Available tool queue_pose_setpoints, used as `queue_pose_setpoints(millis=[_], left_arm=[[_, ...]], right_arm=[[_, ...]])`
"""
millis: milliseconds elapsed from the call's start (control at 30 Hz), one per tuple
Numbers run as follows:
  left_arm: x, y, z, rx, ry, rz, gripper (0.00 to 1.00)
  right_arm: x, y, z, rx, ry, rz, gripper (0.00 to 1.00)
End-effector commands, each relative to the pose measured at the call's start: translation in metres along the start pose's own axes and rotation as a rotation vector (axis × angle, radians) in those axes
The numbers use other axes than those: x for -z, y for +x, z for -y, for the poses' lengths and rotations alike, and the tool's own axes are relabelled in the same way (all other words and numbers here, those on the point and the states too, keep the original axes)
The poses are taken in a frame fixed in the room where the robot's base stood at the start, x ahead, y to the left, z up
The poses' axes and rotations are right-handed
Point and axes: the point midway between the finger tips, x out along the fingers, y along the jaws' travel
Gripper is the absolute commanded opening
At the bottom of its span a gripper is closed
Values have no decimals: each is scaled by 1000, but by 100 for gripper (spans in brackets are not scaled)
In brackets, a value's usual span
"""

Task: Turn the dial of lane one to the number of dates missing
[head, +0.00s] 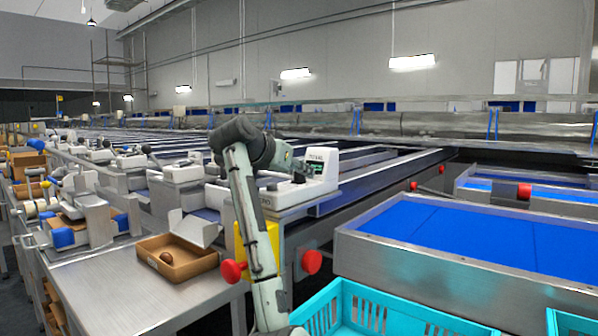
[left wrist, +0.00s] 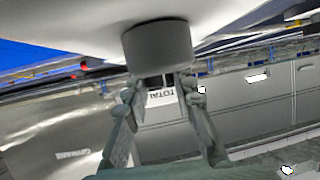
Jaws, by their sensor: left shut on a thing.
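My left gripper (head: 297,170) reaches from above to the white weighing unit (head: 322,170) of the near lane. In the left wrist view its two fingers (left wrist: 160,84) are closed at the end of a round grey dial (left wrist: 157,47), which sits on a pale housing. The dial's markings and its setting cannot be read. An open cardboard box (head: 190,266) stands on the steel bench left of my arm, with a brown date (head: 166,257) visible in it. The rest of its inside is partly hidden. My right gripper is not in view.
Red knobs (head: 311,262) flank a yellow post (head: 273,245) close to my arm. Turquoise crates (head: 375,300) stand at the front right. A blue-bedded steel tray (head: 440,240) lies behind them. The steel bench (head: 130,290) is bare in front of the box.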

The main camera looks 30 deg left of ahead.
Motion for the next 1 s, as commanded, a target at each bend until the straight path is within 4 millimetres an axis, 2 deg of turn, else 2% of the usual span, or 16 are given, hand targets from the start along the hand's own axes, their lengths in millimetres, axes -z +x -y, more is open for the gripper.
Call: queue_pose_setpoints(millis=[367, 1000], left_arm=[[-1, 0, -1, 89, -33, 1, 0], [1, 1, -2, 589, -242, 0, 0]], right_arm=[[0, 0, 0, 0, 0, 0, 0], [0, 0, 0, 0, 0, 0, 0]])
